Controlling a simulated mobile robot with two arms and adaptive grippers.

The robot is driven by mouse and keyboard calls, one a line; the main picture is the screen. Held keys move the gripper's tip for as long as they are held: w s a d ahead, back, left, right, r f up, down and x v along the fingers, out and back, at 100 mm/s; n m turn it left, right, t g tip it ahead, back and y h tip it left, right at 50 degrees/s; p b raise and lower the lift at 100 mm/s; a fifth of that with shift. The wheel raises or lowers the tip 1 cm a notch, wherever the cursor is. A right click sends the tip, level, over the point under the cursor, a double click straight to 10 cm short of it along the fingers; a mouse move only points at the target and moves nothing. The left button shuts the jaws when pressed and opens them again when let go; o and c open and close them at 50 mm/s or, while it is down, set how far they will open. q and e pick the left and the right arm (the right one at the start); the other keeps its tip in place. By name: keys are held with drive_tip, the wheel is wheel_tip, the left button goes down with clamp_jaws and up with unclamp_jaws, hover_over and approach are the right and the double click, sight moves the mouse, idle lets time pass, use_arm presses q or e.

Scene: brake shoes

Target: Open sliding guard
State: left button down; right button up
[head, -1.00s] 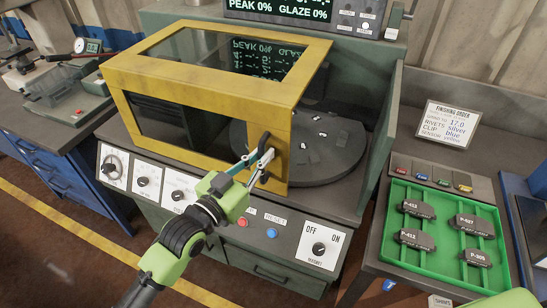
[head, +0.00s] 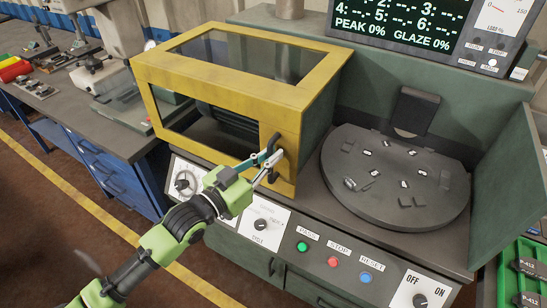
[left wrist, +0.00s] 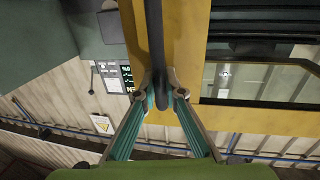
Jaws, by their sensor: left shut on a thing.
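The sliding guard (head: 240,85) is a yellow frame with dark clear panels, at the left of the grinding machine in the head view. A black handle (head: 275,150) stands on its right front post; it also shows in the left wrist view (left wrist: 155,45). My left gripper (head: 268,161) is shut on this handle, and its fingertips sit on both sides of it in the left wrist view (left wrist: 160,88). The round dark turntable (head: 396,178), with several small pieces on it, is uncovered to the right of the guard. My right gripper is not in view.
A control panel with a green button (head: 302,246), a red button (head: 333,262) and a blue button (head: 365,278) runs below the guard. A display (head: 420,30) stands at the back. A green tray (head: 506,285) is at the lower right. A bench (head: 118,130) stands to the left.

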use_arm(q)
drive_tip(key=shift+w+a, duration=0.35)
drive_tip(key=shift+a, duration=0.1)
drive_tip(key=c, duration=2.1)
unclamp_jaws()
drive_tip(key=v, duration=1.2)
